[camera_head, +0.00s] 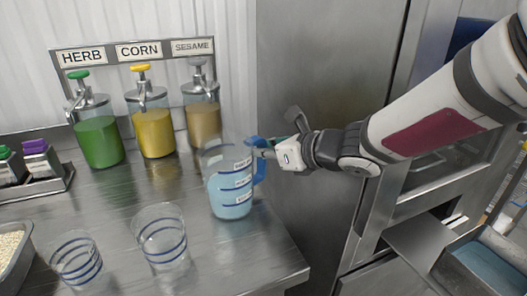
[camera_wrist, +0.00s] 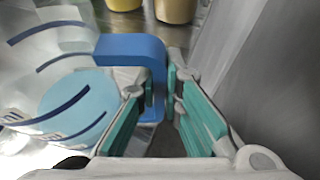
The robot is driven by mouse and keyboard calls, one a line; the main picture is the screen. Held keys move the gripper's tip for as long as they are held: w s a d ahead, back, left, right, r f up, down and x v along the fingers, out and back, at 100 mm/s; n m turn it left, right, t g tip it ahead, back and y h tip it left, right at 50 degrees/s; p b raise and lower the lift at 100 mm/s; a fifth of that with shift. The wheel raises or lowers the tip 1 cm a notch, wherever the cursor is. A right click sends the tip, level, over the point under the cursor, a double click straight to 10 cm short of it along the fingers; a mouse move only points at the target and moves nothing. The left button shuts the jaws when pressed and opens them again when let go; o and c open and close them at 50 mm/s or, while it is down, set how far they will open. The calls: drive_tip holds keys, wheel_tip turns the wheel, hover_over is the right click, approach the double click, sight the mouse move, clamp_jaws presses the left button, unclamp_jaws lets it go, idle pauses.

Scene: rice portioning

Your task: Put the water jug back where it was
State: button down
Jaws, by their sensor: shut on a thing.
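The water jug (camera_head: 229,196) is clear with blue level bands, pale blue water inside and a blue handle. It is upright at the counter's right part, in front of the sesame dispenser. I cannot tell whether its base touches the counter. My gripper (camera_head: 264,150) comes from the right and is shut on the handle. In the wrist view the blue handle (camera_wrist: 132,48) runs between the teal-padded fingers of my gripper (camera_wrist: 160,85), and the jug body (camera_wrist: 72,105) is on the left.
The counter (camera_head: 215,262) holds two clear banded cups (camera_head: 161,238) (camera_head: 77,259) in front. Herb (camera_head: 98,135), corn (camera_head: 153,130) and sesame (camera_head: 202,115) dispensers stand behind. A rice tray (camera_head: 10,250) is at the left edge. A steel cabinet (camera_head: 310,80) rises to the right.

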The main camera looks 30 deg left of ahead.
drive_tip(key=shift+f+b, duration=0.1)
drive_tip(key=shift+b, duration=0.2)
drive_tip(key=c, duration=1.7)
unclamp_jaws()
drive_tip(key=shift+p, duration=0.3)
drive_tip(key=p+v, duration=0.1)
drive_tip(key=v, duration=1.1)
